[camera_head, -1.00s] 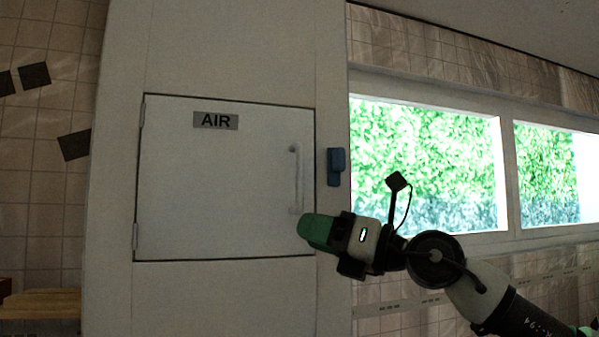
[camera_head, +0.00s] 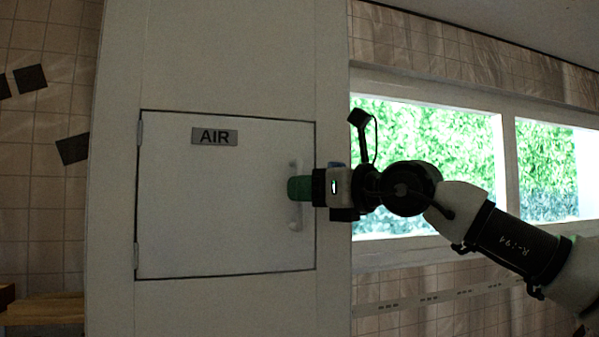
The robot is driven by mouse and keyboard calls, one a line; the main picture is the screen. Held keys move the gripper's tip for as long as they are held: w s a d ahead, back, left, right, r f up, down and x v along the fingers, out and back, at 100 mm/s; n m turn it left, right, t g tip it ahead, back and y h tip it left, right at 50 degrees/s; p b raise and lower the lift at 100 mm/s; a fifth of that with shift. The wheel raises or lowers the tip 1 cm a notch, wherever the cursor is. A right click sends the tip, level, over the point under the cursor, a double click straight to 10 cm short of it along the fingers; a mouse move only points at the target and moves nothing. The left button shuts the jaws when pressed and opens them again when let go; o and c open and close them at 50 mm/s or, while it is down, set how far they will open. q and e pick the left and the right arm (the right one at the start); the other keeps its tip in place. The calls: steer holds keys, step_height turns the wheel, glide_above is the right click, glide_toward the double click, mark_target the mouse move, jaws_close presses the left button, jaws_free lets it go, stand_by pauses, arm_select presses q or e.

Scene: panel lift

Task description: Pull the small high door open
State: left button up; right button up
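The small high door (camera_head: 220,205) is a white square panel with an "AIR" label (camera_head: 214,137) near its top. It sits flush in its frame and looks shut, with hinges on its left edge. Its white vertical bar handle (camera_head: 295,214) is near the right edge. My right gripper (camera_head: 295,189) comes from the right, with its green fingertips over the middle of the handle. They hide part of the bar, so I cannot tell whether they touch it or are closed around it. My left gripper is not in view.
Windows (camera_head: 430,150) fill the right side. A wooden ledge (camera_head: 45,308) is at the lower left. The space before the door's left part is clear.

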steer(key=shift+p+x, duration=0.35)
steer(key=shift+x, duration=0.6)
steer(key=shift+c, duration=0.2)
jaws_close()
